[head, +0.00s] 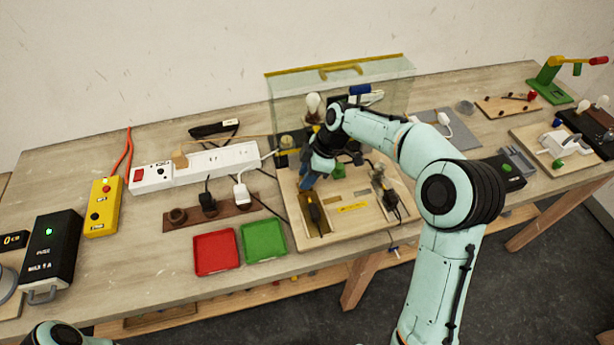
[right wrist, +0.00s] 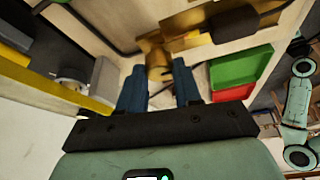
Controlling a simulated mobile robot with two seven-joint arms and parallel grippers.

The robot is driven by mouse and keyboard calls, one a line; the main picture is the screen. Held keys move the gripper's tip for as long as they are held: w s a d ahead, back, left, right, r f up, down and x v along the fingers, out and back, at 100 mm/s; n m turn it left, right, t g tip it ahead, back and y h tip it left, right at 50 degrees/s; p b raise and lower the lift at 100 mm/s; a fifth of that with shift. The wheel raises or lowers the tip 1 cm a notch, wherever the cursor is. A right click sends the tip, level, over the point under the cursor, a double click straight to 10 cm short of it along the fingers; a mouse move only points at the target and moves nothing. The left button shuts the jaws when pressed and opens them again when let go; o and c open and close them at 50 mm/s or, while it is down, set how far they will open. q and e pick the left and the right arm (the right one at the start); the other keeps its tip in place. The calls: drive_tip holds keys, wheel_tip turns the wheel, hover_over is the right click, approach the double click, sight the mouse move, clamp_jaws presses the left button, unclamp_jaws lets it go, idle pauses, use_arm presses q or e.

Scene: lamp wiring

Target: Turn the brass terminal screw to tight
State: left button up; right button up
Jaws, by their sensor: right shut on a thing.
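The brass terminal screw (right wrist: 155,54) shows in the right wrist view as a brass-coloured piece between the two blue fingertips. My right gripper (right wrist: 159,70) is shut on it; it also shows in the head view (head: 306,182), pointing down over the left part of the wooden wiring board (head: 352,228). In the head view the arm and fingers hide the screw, so its turn angle cannot be read. My left gripper is out of view.
A clear panel with a yellow top edge (head: 335,69) stands behind the board. A red tray (head: 217,252) and a green tray (head: 264,242) lie at the front left. A white power strip (head: 215,160) with plugs is further left.

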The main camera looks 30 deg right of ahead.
drive_tip(key=o, duration=1)
drive_tip(key=shift+o, duration=0.2)
drive_tip(key=p+v, duration=0.1)
drive_tip(key=v, duration=1.2)
drive_tip(key=shift+r, duration=0.2)
